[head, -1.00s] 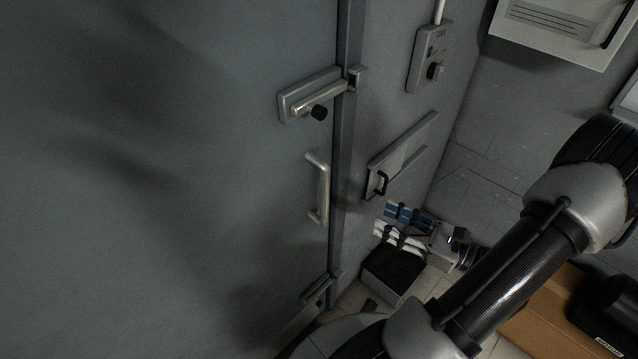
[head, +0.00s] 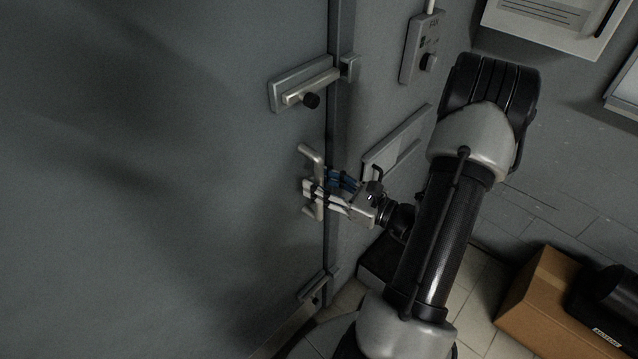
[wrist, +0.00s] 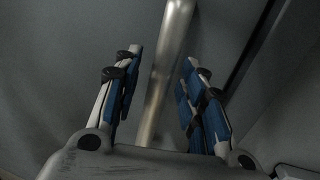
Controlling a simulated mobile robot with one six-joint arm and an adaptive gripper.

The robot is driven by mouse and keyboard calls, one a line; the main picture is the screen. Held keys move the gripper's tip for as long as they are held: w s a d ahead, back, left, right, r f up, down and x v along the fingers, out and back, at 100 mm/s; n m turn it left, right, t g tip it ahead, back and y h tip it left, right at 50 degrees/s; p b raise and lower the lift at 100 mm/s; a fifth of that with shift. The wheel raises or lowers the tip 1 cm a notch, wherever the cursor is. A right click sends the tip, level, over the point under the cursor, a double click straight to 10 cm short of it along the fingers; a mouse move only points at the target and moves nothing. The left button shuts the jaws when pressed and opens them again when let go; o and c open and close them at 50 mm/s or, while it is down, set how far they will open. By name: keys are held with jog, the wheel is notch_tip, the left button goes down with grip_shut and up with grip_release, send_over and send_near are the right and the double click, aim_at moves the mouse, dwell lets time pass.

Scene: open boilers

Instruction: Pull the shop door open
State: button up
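The grey shop door (head: 150,180) fills the left of the head view and looks shut against its frame. Its silver bar handle (head: 311,157) stands upright near the door's right edge. In the wrist view the handle (wrist: 167,70) runs between the two blue-and-white fingers (wrist: 155,95), with a gap visible on each side. My gripper is open, around the handle. The handle's lower end is partly hidden by the fingers.
A wall switch box (head: 422,50) and a flat panel (head: 400,140) are on the wall right of the frame. A cardboard box (head: 540,300) stands on the tiled floor at the lower right. White cabinets hang at the upper right.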

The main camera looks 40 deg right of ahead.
jog(key=shift+w+a, duration=0.1)
jog(key=shift+w, duration=0.2)
jog(key=shift+c, duration=0.4)
grip_shut()
